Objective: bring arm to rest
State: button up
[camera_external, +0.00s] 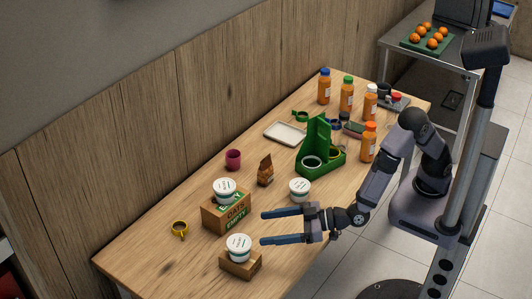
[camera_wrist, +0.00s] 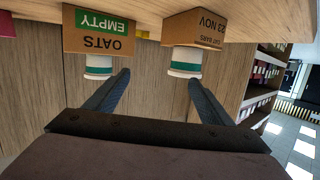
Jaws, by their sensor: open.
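My gripper (camera_external: 264,228) is open with nothing between its two long blue-grey fingers. It reaches left over the front part of the wooden table (camera_external: 150,243), near the cardboard boxes. In the wrist view my gripper (camera_wrist: 153,82) shows with its fingers spread apart, and the picture is upside down. A box marked OATS and EMPTY (camera_external: 222,218) with a white tub (camera_external: 224,190) on top stands beyond the fingers. A smaller box (camera_external: 236,264) with a white tub (camera_external: 238,246) on it stands at the near edge; it also shows in the wrist view (camera_wrist: 192,28).
A third white tub (camera_external: 299,188) stands just behind my gripper. Oranges (camera_external: 428,35) lie on the rear table.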

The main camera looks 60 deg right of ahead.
jog(key=w+d+r+m+g+h+p, duration=0.1)
jog(key=w+d+g+p, duration=0.1)
jog(key=w+d, duration=0.3)
jog(key=w+d+r+g+h+p, duration=0.1)
jog(key=w+d+h+p, duration=0.15)
jog(key=d, duration=0.45)
jog(key=d+g+p, duration=0.1)
jog(key=d, duration=0.4)
jog(key=s+d+m+g+h+p, duration=0.1)
jog(key=d+p, duration=0.1)
jog(key=d, duration=0.3)
jog(key=d+r+g+p, duration=0.1)
jog(key=d, duration=0.4)
jog(key=shift+s+m+g+h, duration=0.3)
jog(key=shift+h, duration=0.05)
jog(key=s+d+r+m+g+h+p, duration=0.1)
jog(key=s+d+g+p, duration=0.2)
jog(key=s+d, duration=0.5)
jog(key=s+d+r+m+g+h+p, duration=0.2)
jog(key=s+d, duration=0.6)
jog(key=d, duration=0.5)
jog(key=shift+s+d+r+m+g+h+p, duration=0.2)
jog(key=shift+d+m+g+h+p, duration=0.15)
jog(key=shift+g, duration=0.35)
